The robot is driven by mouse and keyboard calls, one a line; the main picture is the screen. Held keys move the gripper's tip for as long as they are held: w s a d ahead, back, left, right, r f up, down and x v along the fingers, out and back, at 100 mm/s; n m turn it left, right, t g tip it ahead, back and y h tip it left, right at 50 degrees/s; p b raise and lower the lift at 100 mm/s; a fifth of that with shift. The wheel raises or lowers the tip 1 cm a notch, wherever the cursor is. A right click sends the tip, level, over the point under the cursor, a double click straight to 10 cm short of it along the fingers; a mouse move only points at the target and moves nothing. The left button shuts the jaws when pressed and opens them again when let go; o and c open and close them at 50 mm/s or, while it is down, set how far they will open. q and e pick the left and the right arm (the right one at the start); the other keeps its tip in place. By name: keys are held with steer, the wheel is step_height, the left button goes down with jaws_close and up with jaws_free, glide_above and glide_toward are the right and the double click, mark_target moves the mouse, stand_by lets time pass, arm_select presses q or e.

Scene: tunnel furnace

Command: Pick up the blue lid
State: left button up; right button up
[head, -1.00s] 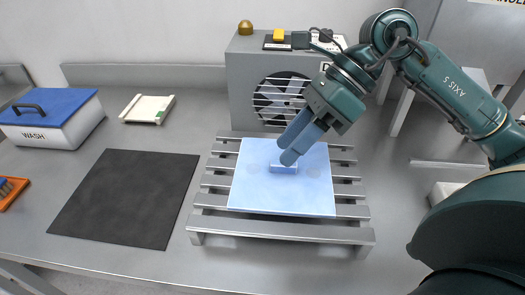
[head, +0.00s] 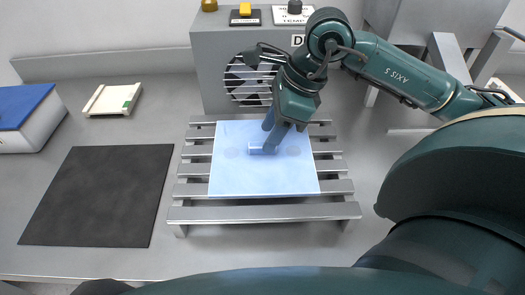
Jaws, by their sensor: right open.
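A darker blue lid (head: 18,103) sits on a white box at the left edge, partly cut off. My left gripper is not in view.
A grey fan unit (head: 212,80) with buttons on top stands just behind the rack. A black mat (head: 98,195) lies left of the rack, with a small cream tray (head: 112,99) behind it. The bench between mat and rack is clear.

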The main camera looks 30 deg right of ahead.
steer(key=shift+x, duration=1.45)
steer(key=shift+w, duration=0.1)
steer(key=shift+c, duration=0.3)
jaws_close()
steer(key=shift+r, duration=0.1)
